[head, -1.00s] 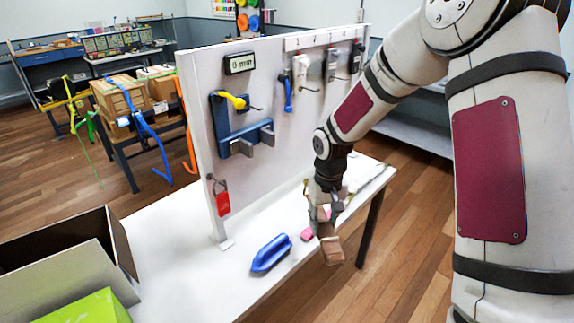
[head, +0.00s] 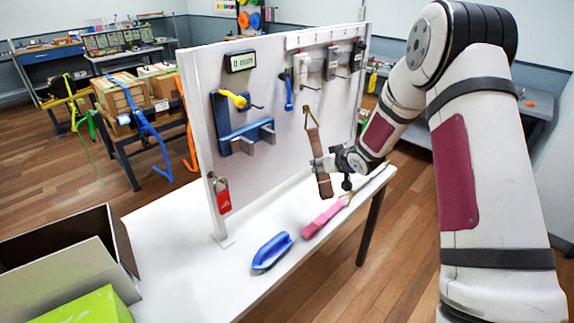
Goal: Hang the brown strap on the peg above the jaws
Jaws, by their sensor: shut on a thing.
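The brown strap (head: 313,140) hangs upright in the air in front of the board, with a brass triangular ring (head: 309,115) at its top end. My gripper (head: 323,166) is shut on the strap at its lower middle. The blue fixture with grey jaws (head: 243,147) is mounted on the board, left of the strap. A thin peg (head: 257,106) sticks out of the board above the jaws, beside a yellow handle (head: 234,99). The peg looks bare. The ring is to the right of this peg and apart from it.
A pink strap (head: 322,219) and a blue boat-shaped item (head: 271,252) lie on the white table (head: 175,240). A red padlock (head: 222,197) hangs at the board's left edge. More pegs with items, including a blue strap (head: 288,92), are at the board's upper right.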

